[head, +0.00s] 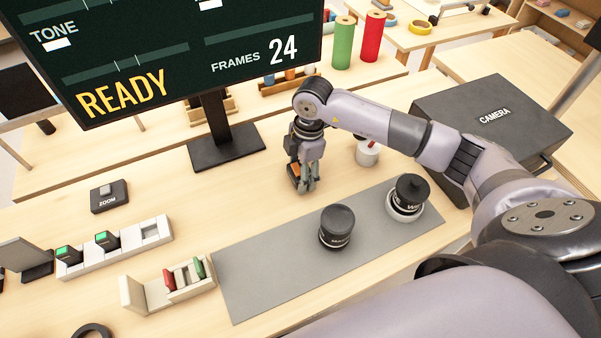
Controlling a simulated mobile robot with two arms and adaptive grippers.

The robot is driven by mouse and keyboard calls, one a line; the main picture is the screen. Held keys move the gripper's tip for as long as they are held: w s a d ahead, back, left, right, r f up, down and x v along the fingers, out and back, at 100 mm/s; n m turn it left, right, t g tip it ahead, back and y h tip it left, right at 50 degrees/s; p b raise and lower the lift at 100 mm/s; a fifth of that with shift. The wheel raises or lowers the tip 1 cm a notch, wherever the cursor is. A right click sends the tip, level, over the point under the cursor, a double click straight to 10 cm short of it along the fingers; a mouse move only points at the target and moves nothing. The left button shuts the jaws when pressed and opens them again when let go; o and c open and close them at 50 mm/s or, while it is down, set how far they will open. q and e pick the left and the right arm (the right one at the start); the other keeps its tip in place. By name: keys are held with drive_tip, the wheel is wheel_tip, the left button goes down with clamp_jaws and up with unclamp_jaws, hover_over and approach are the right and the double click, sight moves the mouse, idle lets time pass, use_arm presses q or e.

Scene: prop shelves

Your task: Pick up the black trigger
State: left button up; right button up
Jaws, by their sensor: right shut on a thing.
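My right gripper (306,186) points down over the wooden table, behind the grey mat and in front of the monitor stand. It is shut on a small dark thing with an orange part, which shows at the left of its fingers and looks like the black trigger (294,183). The fingers hide much of it, and I cannot tell whether it touches the table. My left gripper is not in view.
Two black lens-like cylinders, one upright on the grey mat (265,270) and one in a white ring, stand in front. A black camera case (490,120) is at right. White holders (105,255) and a zoom box (109,196) are at left. The monitor (170,50) stands behind.

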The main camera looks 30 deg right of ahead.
drive_tip(key=c, duration=0.5)
drive_tip(key=shift+c, duration=0.3)
drive_tip(key=shift+r, duration=0.15)
